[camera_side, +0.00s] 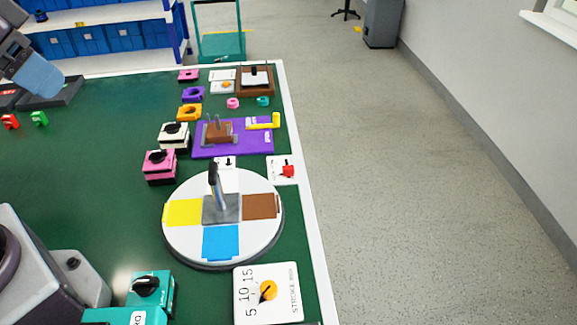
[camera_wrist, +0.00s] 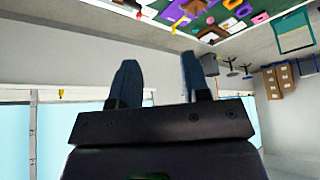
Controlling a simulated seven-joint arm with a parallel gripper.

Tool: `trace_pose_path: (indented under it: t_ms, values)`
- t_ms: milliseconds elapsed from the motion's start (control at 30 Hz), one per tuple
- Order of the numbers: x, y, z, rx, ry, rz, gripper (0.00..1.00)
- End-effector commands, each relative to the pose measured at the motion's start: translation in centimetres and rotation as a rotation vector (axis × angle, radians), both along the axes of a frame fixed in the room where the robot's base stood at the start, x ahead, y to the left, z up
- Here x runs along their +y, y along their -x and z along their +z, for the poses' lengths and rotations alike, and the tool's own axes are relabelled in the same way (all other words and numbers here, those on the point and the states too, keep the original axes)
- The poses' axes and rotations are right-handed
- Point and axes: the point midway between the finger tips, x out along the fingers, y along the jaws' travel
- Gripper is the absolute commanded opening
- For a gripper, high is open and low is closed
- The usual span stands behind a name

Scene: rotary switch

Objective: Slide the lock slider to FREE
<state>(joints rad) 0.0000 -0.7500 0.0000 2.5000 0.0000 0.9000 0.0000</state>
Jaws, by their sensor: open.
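No lock slider or FREE label can be made out for certain; the lettering is too small. A round white dial (camera_side: 180,241) with yellow, brown and blue patches carries an upright black-handled lever (camera_side: 214,180) on a grey centre plate. Just behind it are a small white card (camera_side: 226,162) with a black mark and a white plate (camera_side: 279,161) with a red piece (camera_side: 287,172). A purple board (camera_side: 206,150) holds a brown block and a yellow L-shaped piece (camera_side: 264,122). My gripper (camera_wrist: 158,64) is open and empty in the wrist view, pointing away from the table.
Pink (camera_side: 160,167) and cream (camera_side: 174,136) knob boxes stand left of the purple board. A teal knob box (camera_side: 151,291) and a white STROKE dial card (camera_side: 267,293) are in front. A brown tray (camera_side: 256,81) sits at the back. The green table's left middle is clear.

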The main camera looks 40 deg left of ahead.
Motion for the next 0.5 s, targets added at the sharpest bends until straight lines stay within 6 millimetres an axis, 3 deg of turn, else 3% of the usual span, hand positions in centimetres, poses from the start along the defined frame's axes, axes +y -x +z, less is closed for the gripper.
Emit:
trace_pose_path:
  t_ms: [167,333,500]
  values:
    - [-0.1,0.0,0.0,0.003,0.0,-0.002,0.45]
    - [-0.4,-0.8,-1.9,0.103,-0.004,-0.017,0.45]
    - [-1.3,-4.7,-3.2,0.235,-0.021,-0.059,0.45]
